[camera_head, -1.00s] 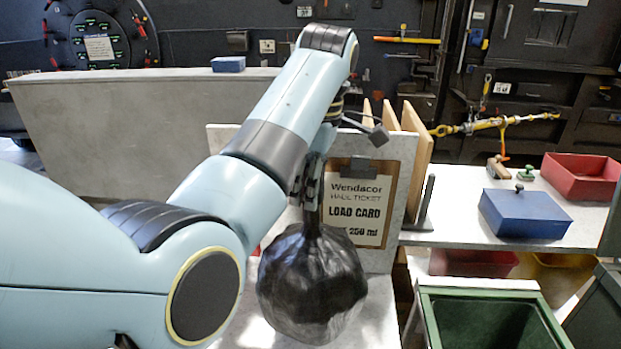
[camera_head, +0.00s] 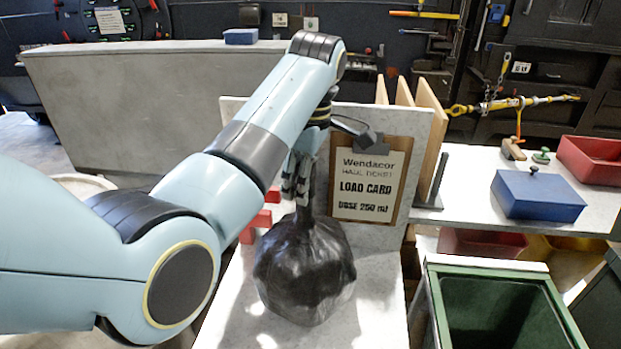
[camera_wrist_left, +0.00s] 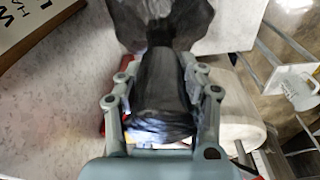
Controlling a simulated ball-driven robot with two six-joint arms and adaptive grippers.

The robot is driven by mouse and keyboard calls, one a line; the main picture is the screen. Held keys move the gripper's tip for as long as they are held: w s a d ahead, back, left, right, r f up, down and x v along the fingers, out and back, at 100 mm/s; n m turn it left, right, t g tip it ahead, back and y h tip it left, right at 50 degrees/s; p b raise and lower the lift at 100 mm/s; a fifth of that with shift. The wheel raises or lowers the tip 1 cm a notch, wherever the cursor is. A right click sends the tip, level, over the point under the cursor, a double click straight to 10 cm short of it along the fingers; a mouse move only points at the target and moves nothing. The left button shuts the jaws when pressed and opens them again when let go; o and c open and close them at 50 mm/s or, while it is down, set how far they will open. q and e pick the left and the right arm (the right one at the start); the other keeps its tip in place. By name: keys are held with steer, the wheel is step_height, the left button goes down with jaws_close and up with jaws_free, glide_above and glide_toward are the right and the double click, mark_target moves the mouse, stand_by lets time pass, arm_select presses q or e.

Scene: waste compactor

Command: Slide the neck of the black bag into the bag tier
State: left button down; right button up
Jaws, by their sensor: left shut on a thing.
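The black bag (camera_head: 305,275) hangs from my left gripper (camera_head: 296,190) low over the pale counter; I cannot tell whether its bottom touches. In the left wrist view the bag's dark gathered neck (camera_wrist_left: 160,85) lies between the two fingers of my left gripper (camera_wrist_left: 163,95), which are shut on it. A red piece (camera_head: 262,215), perhaps the bag tier, stands just left of the neck, partly hidden by the bag and my arm. A bit of red also shows beside a finger in the wrist view (camera_wrist_left: 101,124). My right gripper is not in view.
A load card on a clipboard (camera_head: 370,185) leans on an upright panel behind the bag. A green-rimmed bin (camera_head: 500,265) stands to the right. A blue box (camera_head: 537,195) and a red tray (camera_head: 592,160) sit on the right-hand bench. Counter right of the bag is clear.

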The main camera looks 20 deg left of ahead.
arm_select(q)
steer(key=s+a, duration=0.2)
steer(key=a, duration=0.7)
steer(key=shift+s, duration=0.15)
stand_by(0.5)
steer(key=shift+s+f, duration=0.1)
steer(key=shift+f, duration=0.2)
stand_by(0.7)
steer(key=shift+c, duration=0.5)
jaws_free()
steer(key=shift+d, duration=0.1)
